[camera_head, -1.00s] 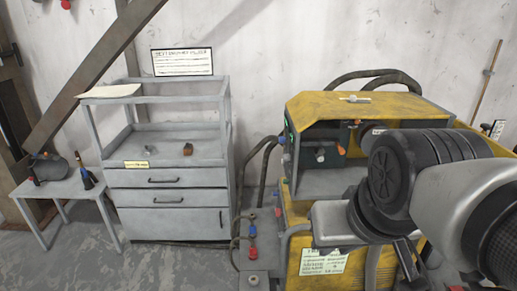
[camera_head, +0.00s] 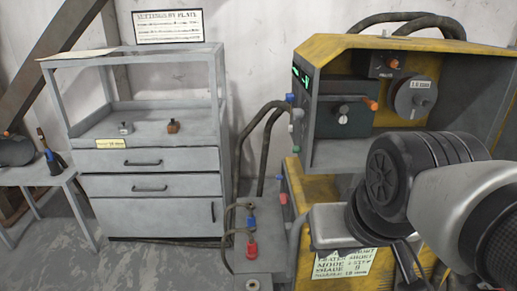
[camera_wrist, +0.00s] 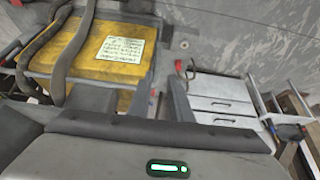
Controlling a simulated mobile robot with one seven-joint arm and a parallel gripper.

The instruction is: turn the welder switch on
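The yellow welder (camera_head: 322,46) stands at the right in the head view, with an open bay in its upper front. In the bay, a dark box (camera_head: 330,124) carries an orange-tipped lever (camera_head: 371,104); a second orange-tipped knob (camera_head: 393,63) sits above it. I cannot tell which is the switch, or its state. Green displays (camera_head: 301,77) and small knobs line the left edge. My arm covers the welder's lower right. In the wrist view, my gripper (camera_wrist: 154,96) has its two dark fingers apart with nothing between them. The welder's yellow panel (camera_wrist: 88,62) lies beyond it, apart.
A grey drawer cabinet (camera_head: 150,185) with a labelled plate (camera_head: 168,26) stands at the left. A low table (camera_head: 30,177) is beside it. Cables and a post with red and blue fittings (camera_head: 252,248) stand between cabinet and welder. The floor before the cabinet is clear.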

